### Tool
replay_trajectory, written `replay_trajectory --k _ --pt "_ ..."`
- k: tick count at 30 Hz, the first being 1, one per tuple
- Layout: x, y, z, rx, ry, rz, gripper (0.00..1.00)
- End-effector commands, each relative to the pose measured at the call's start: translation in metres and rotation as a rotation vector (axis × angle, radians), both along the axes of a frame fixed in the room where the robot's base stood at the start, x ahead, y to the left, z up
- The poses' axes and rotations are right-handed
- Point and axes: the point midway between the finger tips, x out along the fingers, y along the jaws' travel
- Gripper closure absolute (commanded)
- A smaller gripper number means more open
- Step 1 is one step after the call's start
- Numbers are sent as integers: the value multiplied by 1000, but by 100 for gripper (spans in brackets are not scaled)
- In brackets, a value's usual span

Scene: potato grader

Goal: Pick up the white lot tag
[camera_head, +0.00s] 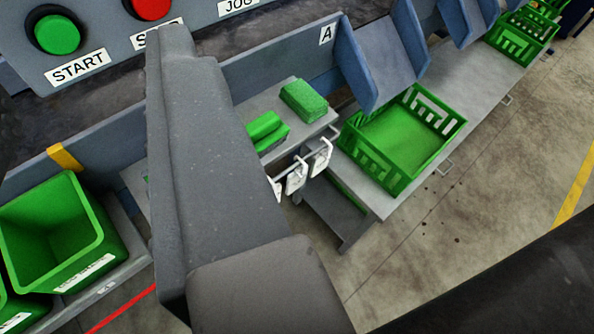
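Several white lot tags hang from a small rail with hooks at the front edge of a grey shelf, near the middle of the view. One white tag (321,158) hangs at the right, another white tag (296,178) beside it, and a third at the left is partly hidden behind a large grey link of my arm. I cannot tell which tag is meant. No gripper fingertips show, so I cannot see whether my gripper is open or shut.
Green packs (304,100) lie on the shelf (268,101) above the tags. A green crate (438,150) stands on a bench to the right, under blue chutes (375,62). A green bin (52,232) is at the left. A control panel with a green START button (57,34) is at top left. Floor is clear at right.

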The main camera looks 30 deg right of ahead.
Motion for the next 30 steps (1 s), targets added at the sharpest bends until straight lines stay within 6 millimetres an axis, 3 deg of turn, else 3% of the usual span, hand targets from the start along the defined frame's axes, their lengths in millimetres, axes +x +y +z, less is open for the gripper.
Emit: replay_trajectory --k 1,4,8,12,18,24,30 --pt "0 0 0 0 1 0 52" --pt "6 -2 -7 19 18 1 25" --pt "32 -12 -41 112 105 7 24" --pt "71 -17 -111 307 269 3 24" --pt "108 -40 -216 655 508 -15 24" --pt "124 -59 -308 1030 701 -60 24" --pt "127 -77 -381 1432 838 -116 24"
